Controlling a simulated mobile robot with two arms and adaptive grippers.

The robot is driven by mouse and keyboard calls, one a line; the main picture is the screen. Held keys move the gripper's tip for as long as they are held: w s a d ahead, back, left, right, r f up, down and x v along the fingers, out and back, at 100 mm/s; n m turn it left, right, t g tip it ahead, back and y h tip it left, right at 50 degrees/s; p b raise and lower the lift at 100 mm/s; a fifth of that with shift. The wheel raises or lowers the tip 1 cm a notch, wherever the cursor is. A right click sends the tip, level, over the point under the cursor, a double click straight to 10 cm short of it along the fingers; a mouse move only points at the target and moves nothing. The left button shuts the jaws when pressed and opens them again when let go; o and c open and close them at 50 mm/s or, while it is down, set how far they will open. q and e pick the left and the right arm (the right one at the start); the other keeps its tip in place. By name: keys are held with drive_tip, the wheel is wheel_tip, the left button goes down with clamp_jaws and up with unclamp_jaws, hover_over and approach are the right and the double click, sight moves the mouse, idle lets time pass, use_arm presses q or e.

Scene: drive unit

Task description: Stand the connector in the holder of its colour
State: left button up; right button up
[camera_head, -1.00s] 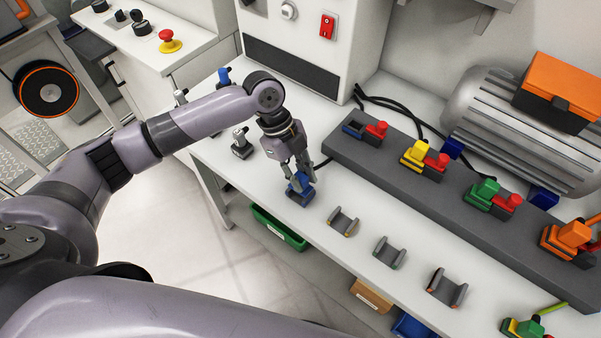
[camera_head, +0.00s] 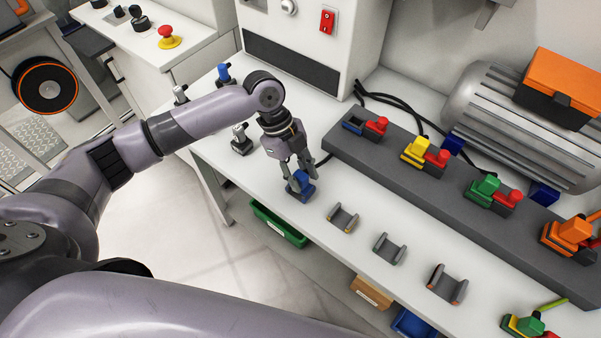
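The blue connector (camera_head: 300,181) stands upright in the holder with blue marks (camera_head: 300,195), first in the row near the table's front edge. My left gripper (camera_head: 303,173) is just above it, its fingers spread on either side of the connector's top; they look open and partly hide it. Three empty grey holders follow to the right: one with yellow-orange marks (camera_head: 343,218), one with green marks (camera_head: 389,249) and one with orange marks (camera_head: 446,284). My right gripper is not in view.
A dark grey rail (camera_head: 400,180) behind carries yellow (camera_head: 416,150), green (camera_head: 484,189) and orange (camera_head: 568,232) connectors beside red ones; its left socket (camera_head: 353,125) is empty. A green-and-yellow connector (camera_head: 523,325) lies front right. Small posts (camera_head: 241,140) stand left of the gripper.

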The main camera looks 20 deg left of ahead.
use_arm(q)
drive_tip(key=shift+o, duration=1.1)
drive_tip(key=d+p+v, duration=0.1)
drive_tip(key=p+v, duration=0.4)
drive_tip(key=v, duration=1.1)
drive_tip(key=shift+s+d+r, duration=0.3)
drive_tip(key=shift+r, duration=0.35)
